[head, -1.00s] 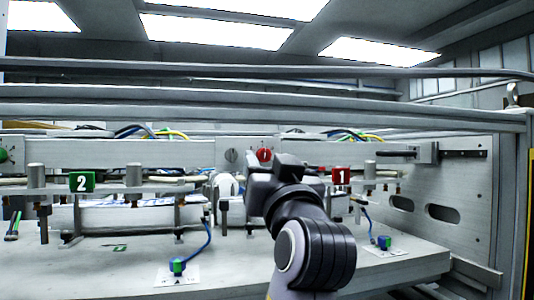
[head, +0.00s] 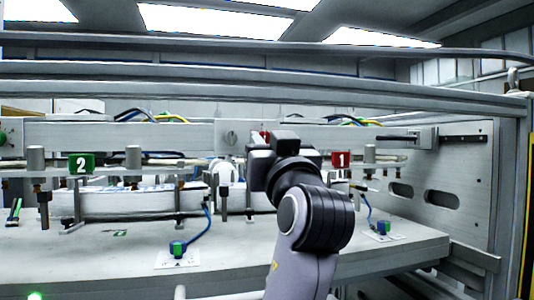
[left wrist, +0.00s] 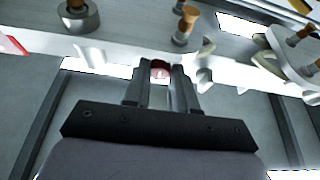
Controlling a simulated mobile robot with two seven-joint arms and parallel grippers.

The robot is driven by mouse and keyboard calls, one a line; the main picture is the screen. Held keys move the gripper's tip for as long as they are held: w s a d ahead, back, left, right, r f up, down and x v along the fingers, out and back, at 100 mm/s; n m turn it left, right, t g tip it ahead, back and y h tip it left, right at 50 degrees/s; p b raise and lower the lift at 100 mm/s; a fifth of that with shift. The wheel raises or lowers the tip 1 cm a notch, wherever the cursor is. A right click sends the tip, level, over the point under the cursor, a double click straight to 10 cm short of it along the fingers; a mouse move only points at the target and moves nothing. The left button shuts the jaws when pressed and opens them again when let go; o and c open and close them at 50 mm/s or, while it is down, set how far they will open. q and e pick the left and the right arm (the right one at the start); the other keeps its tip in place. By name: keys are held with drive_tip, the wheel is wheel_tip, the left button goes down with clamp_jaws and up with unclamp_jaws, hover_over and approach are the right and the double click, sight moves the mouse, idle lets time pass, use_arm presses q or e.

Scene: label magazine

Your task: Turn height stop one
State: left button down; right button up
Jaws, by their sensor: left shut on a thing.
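The height stop one appears to be the red knob (head: 265,135) on the grey rail, near the red sign with a 1 (head: 341,159). In the head view it is mostly hidden behind my left gripper (head: 270,160), which reaches the rail from the front. In the left wrist view the two fingers of my left gripper (left wrist: 160,78) are shut on the red knob (left wrist: 160,68), which shows between their tips. The knob's pointer angle cannot be made out. My right gripper is not in view.
A green sign with a 2 (head: 81,163) stands further left. Frame bars (head: 300,72) cross above.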

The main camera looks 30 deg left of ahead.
use_arm(q)
drive_tip(key=shift+n, duration=0.4)
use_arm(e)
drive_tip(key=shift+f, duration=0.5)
use_arm(q)
drive_tip(key=c, duration=0.9)
unclamp_jaws()
drive_tip(key=shift+d, duration=0.1)
drive_tip(key=b+v, duration=0.2)
drive_tip(key=v, duration=0.5)
drive_tip(key=shift+b, duration=0.35)
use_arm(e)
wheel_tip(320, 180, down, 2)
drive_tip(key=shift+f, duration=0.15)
